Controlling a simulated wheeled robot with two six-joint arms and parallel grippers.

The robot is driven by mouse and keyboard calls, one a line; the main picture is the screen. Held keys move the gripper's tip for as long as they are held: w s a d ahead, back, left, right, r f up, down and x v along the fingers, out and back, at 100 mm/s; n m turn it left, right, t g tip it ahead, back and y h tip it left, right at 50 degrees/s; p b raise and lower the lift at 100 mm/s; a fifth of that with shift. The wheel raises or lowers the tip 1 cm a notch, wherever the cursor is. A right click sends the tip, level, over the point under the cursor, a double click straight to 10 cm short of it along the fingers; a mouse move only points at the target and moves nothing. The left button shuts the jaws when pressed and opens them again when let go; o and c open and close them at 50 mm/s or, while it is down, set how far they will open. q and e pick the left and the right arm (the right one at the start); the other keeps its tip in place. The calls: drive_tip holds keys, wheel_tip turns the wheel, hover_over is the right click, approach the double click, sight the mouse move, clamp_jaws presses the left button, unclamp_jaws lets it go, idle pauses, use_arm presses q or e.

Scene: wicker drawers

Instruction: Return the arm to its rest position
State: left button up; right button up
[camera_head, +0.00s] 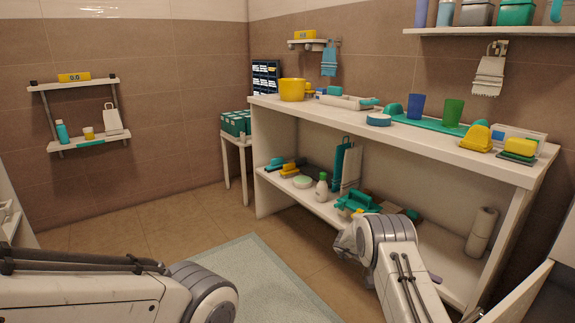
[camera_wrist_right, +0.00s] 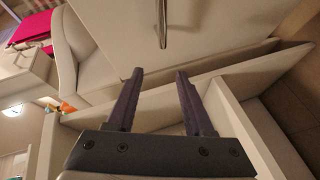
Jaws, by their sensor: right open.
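My right arm (camera_head: 388,245) reaches up from the bottom right in the head view, in front of the long white bench. Its gripper (camera_head: 345,242) is partly hidden behind the wrist and shows small, near the lower shelf. In the right wrist view the two dark fingers of this gripper (camera_wrist_right: 157,76) stand apart with nothing between them. A white panel with a metal handle (camera_wrist_right: 162,24) lies beyond the fingertips. My left arm (camera_head: 90,290) comes in along the bottom left, and its gripper is out of the frame.
The white bench (camera_head: 420,148) holds cups, a yellow bucket (camera_head: 292,89) and boxes. Its lower shelf (camera_head: 308,203) holds bottles and brushes. White panels (camera_head: 520,298) stand at the bottom right. A pale rug (camera_head: 245,272) lies on open floor between the arms.

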drive_tip(key=w+d+r+n+t+h, duration=0.1)
drive_tip(key=w+d+r+t+h, duration=0.1)
drive_tip(key=w+r+t, duration=0.6)
drive_tip(key=w+a+r+n+t+y, duration=0.3)
drive_tip(key=w+a+t+y, duration=0.15)
drive_tip(key=w+t, duration=0.35)
drive_tip(key=s+a+n+t+y, duration=0.3)
drive_tip(key=a+y, duration=0.3)
drive_tip(key=a, duration=0.5)
drive_tip(key=s+a+f+n+g+y, duration=0.1)
drive_tip(key=s+a+f+g+y, duration=0.15)
drive_tip(key=s, duration=0.65)
drive_tip(key=s+a+f+n+g+y, duration=0.1)
drive_tip(key=s+a+f+g, duration=0.15)
drive_tip(key=s, duration=0.65)
drive_tip(key=s+a+f+n+g+y, duration=0.1)
drive_tip(key=s+a+g, duration=0.25)
drive_tip(key=s, duration=0.65)
drive_tip(key=s+a+r+n+g+y, duration=0.1)
drive_tip(key=s+a+r+n, duration=0.25)
drive_tip(key=s+a, duration=0.35)
drive_tip(key=s+a+r+n+g, duration=0.2)
drive_tip(key=s+a+r+n, duration=0.15)
drive_tip(key=s+a, duration=0.4)
wheel_tip(320, 180, up, 35)
drive_tip(key=p, duration=3.6)
drive_tip(key=shift+w+d+f, duration=0.2)
drive_tip(key=shift+w+d, duration=0.05)
drive_tip(key=shift+d, duration=0.15)
